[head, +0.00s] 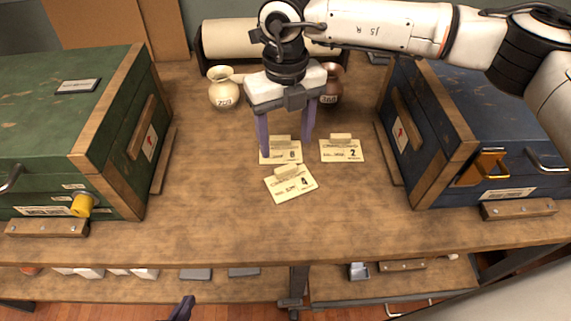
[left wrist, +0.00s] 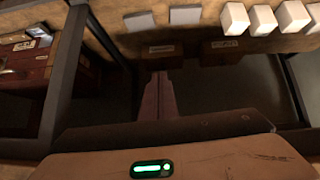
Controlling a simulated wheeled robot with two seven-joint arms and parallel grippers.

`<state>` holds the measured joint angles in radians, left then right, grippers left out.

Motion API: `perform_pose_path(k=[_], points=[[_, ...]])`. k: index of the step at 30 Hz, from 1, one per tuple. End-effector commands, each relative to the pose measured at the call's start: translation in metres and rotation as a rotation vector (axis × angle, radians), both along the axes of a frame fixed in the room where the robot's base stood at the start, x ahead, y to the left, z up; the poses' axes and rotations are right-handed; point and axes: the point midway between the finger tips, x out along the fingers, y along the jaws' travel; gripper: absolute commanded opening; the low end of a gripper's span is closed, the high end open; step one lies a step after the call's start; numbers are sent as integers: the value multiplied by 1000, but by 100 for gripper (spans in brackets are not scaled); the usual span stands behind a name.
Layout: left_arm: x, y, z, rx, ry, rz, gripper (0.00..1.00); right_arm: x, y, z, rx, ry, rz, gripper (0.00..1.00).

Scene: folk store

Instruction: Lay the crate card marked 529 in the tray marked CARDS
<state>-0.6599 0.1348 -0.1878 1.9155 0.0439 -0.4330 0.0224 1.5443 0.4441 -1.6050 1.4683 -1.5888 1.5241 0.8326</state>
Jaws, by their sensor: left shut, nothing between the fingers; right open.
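Three cream cards lie on the bench: the upper left card (head: 268,158), the right card (head: 342,155) marked 2, and the lower card (head: 290,190) marked 4. Their smaller print is too small to read surely, so I cannot tell which is 529. My right gripper (head: 286,148) is open, fingers pointing down over the upper left card; I cannot tell if they touch it. My left gripper (head: 186,306) is shut and empty, low before the bench; its fingers show in the left wrist view (left wrist: 159,80). I cannot make out a tray marked CARDS.
A green crate (head: 60,130) stands left and a blue crate (head: 470,120) right. A cream vase (head: 224,88) and a brown vase (head: 331,82) stand behind the cards. A lower shelf (head: 220,288) holds white boxes (left wrist: 262,19). The bench's front middle is clear.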

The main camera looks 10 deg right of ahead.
Motion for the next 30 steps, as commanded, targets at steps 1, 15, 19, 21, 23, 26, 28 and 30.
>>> perform_pose_path(k=[1,15,19,21,23,26,28,30], points=[[-1,0,2,0,1,0,0,-1,0,-8,-2,3,1,61],[-25,-1,0,2,54,-3,0,-5,1,-60,-1,2,2,61],[-21,-1,3,0,45,-3,0,-4,1,-76,0,0,-1,61],[-17,-1,5,0,38,-3,0,-3,1,-80,0,-1,0,61],[-14,-1,7,0,32,-3,0,-3,1,-80,0,-1,0,61],[-11,-1,8,-1,24,-3,0,-3,1,-80,0,-1,0,61],[-11,-1,8,-1,24,-3,0,-3,1,-80,0,-1,0,59],[-12,-1,8,-1,24,-3,0,-3,1,-80,0,-1,0,47]])
